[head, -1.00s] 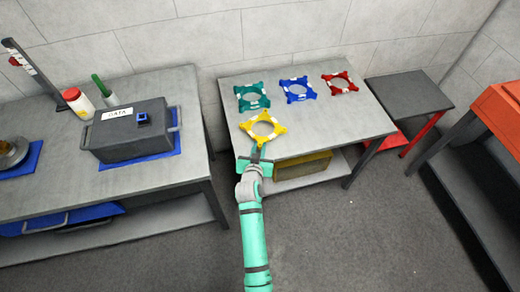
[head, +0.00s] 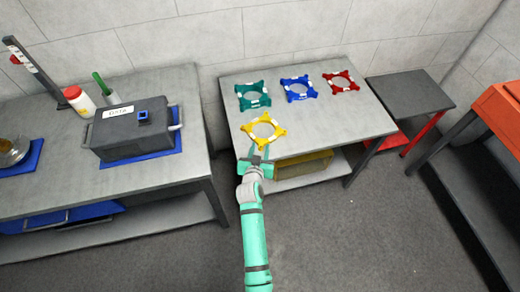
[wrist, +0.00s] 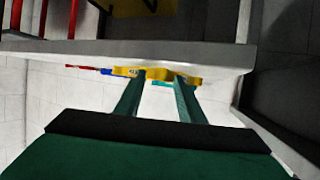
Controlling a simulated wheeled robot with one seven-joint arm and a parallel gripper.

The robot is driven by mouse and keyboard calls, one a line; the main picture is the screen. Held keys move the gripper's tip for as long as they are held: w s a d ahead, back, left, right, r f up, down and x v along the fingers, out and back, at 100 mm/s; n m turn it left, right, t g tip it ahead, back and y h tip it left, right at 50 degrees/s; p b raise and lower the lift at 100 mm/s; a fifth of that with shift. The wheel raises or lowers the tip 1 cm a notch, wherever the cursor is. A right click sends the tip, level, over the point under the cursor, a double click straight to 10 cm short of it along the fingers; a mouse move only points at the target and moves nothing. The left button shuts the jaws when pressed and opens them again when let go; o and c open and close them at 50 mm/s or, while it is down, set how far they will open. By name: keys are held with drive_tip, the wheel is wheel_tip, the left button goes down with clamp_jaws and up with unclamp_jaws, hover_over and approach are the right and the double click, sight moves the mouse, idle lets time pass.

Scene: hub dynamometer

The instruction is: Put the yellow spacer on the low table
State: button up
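The yellow spacer (head: 263,141) is a ring with corner lobes and pale patches. It lies at the front left of the grey table (head: 325,123). My gripper (head: 259,151) is at that table's front edge, just in front of the spacer's near side. Its two fingers stand apart and point at the spacer. In the wrist view, my gripper (wrist: 158,82) shows a gap between the fingers, with the yellow spacer (wrist: 155,72) beyond the tips. I cannot tell whether the tips touch it. A small dark-topped table (head: 408,93) with red legs stands to the right.
Teal (head: 253,95), blue (head: 298,89) and red (head: 341,83) spacers lie along the back of the grey table. A yellow bin (head: 303,165) is on its lower shelf. The dark tabletop is bare. A bench with a grey case (head: 133,127) stands left.

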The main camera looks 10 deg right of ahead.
drive_tip(key=s+a+r+n+y, duration=0.1)
drive_tip(key=s+a, duration=0.2)
drive_tip(key=s, duration=0.7)
drive_tip(key=s+a+r+n+t+y, duration=0.1)
drive_tip(key=s+a, duration=0.3)
drive_tip(key=s, duration=0.5)
drive_tip(key=s+a+r+n+y, duration=0.1)
drive_tip(key=s+a, duration=0.2)
drive_tip(key=s, duration=0.7)
drive_tip(key=s+a+r+n+t+y, duration=0.1)
drive_tip(key=s+a+r, duration=0.1)
drive_tip(key=s+r, duration=0.9)
drive_tip(key=s, duration=0.4)
drive_tip(key=shift+s+a+t+y, duration=0.2)
drive_tip(key=shift+a+t+y, duration=0.05)
drive_tip(key=shift+t+y, duration=0.05)
drive_tip(key=shift+c, duration=0.6)
